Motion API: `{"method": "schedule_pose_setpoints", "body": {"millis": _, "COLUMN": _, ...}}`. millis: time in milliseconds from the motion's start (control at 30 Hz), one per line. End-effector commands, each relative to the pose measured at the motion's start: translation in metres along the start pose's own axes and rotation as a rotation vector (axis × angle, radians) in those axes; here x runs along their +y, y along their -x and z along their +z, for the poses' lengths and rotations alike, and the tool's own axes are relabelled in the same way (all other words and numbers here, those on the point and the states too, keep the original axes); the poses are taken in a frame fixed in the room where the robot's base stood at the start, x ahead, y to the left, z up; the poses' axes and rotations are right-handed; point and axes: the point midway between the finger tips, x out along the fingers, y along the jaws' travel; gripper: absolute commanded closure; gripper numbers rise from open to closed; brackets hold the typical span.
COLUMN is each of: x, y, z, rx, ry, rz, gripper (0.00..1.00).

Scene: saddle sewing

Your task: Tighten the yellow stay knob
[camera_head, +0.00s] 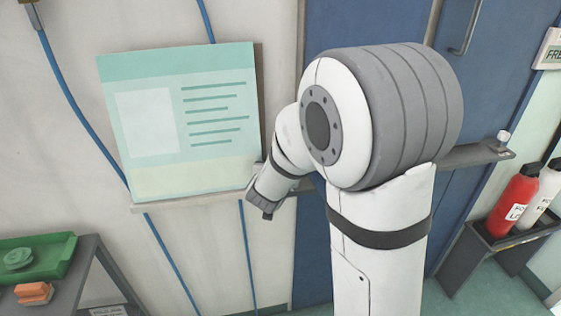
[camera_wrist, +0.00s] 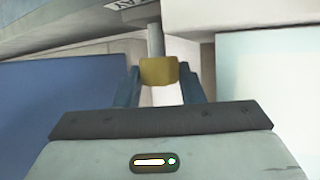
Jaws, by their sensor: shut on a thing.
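The yellow stay knob (camera_wrist: 159,71) is in the middle of the wrist view, at the end of a short grey stem (camera_wrist: 155,40). My gripper (camera_wrist: 160,84) is shut on the knob, with one blue finger on each side of it. In the head view my gripper (camera_head: 262,206) is at the end of my arm, left of the blue door and by the lower right corner of the teal and white board. The knob is hidden in the head view.
The board (camera_head: 180,120) rests on a narrow ledge (camera_head: 190,199). A blue door (camera_head: 312,270) stands behind my arm. A green tray (camera_head: 60,250) and orange object (camera_head: 34,292) are at the lower left. Red (camera_head: 516,200) and white bottles stand in a rack at the right.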

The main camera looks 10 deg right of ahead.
Motion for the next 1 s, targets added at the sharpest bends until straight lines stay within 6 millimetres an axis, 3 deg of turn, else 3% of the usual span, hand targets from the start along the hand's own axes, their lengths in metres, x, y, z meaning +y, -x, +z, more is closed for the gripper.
{"method": "schedule_pose_setpoints", "body": {"millis": 200, "x": -0.001, "y": 0.0, "z": 0.0, "rx": 0.003, "ry": 0.001, "rz": -0.002, "gripper": 0.88}}
{"method": "schedule_pose_setpoints", "body": {"millis": 233, "x": -0.001, "y": 0.0, "z": 0.0, "rx": 0.003, "ry": 0.001, "rz": -0.002, "gripper": 0.63}}
{"method": "schedule_pose_setpoints", "body": {"millis": 333, "x": -0.001, "y": 0.0, "z": 0.0, "rx": 0.002, "ry": 0.002, "rz": -0.002, "gripper": 0.56}}
{"method": "schedule_pose_setpoints", "body": {"millis": 667, "x": -0.001, "y": 0.007, "z": 0.0, "rx": 0.002, "ry": 0.002, "rz": -0.004, "gripper": 0.56}}
{"method": "schedule_pose_setpoints", "body": {"millis": 1000, "x": -0.001, "y": 0.06, "z": -0.001, "rx": 0.004, "ry": 0.002, "rz": -0.005, "gripper": 0.56}}
